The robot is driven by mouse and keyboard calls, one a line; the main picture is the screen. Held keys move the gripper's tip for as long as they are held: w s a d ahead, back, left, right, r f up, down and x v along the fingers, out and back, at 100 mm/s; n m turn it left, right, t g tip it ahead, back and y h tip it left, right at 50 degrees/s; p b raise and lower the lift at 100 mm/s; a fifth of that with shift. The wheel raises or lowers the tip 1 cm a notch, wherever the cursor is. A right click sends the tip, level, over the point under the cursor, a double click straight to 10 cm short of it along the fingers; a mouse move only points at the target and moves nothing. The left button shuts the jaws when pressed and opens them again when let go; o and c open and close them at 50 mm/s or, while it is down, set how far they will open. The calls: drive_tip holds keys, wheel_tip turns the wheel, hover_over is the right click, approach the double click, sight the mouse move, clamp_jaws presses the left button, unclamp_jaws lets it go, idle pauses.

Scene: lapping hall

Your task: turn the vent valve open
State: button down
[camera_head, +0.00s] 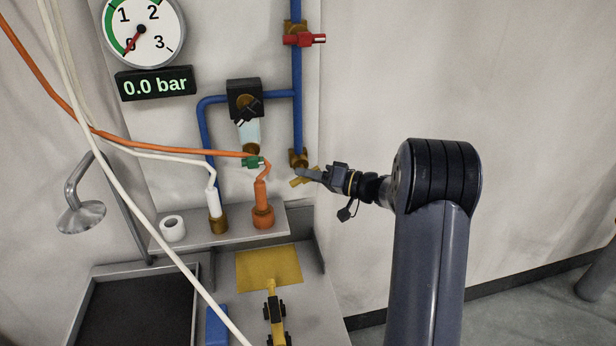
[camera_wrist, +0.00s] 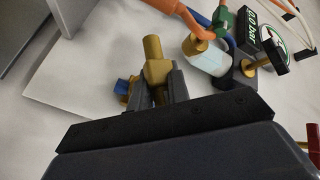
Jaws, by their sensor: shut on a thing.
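The valve with a brass-yellow lever (camera_head: 296,182) sits at the lower end of the vertical blue pipe. No label shows, so I cannot tell by name that it is the vent valve. My gripper (camera_head: 312,175) comes in from the right and is shut on this lever. In the wrist view, the brass lever (camera_wrist: 152,47) stands up between the two grey fingers of my gripper (camera_wrist: 160,84). The valve's brass body (camera_head: 298,158) shows just above the fingers. The dial gauge (camera_head: 142,30) has its needle near 0, and the display (camera_head: 155,82) reads 0.0 bar.
A red-handled valve (camera_head: 304,40) is higher on the blue pipe. A green valve (camera_head: 252,162) on the orange hose (camera_head: 170,147) is close left. A shelf (camera_head: 190,239) with hose fittings lies below. The wall to the right is bare.

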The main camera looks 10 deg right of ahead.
drive_tip(key=shift+f+b, duration=0.2)
drive_tip(key=shift+b, duration=0.2)
drive_tip(key=n+g+h+b, duration=0.1)
drive_tip(key=b, duration=0.2)
drive_tip(key=shift+a+h+b, duration=0.1)
drive_tip(key=shift+h+b, duration=0.2)
drive_tip(key=n+h+b, duration=0.1)
drive_tip(key=h+b, duration=0.1)
drive_tip(key=shift+a+r+g+b, duration=0.1)
drive_tip(key=shift+r+g+b, duration=0.05)
drive_tip(key=shift+g+b, duration=0.25)
drive_tip(key=n+h, duration=0.1)
drive_tip(key=h+b, duration=0.1)
drive_tip(key=h, duration=0.1)
drive_tip(key=shift+a+r+n+g, duration=0.15)
drive_tip(key=shift+r+n+g, duration=0.1)
drive_tip(key=shift+n+g, duration=0.15)
drive_tip(key=shift+n+h, duration=0.5)
drive_tip(key=shift+h, duration=0.8)
drive_tip(key=c, duration=1.3)
unclamp_jaws()
drive_tip(key=shift+c, duration=0.2)
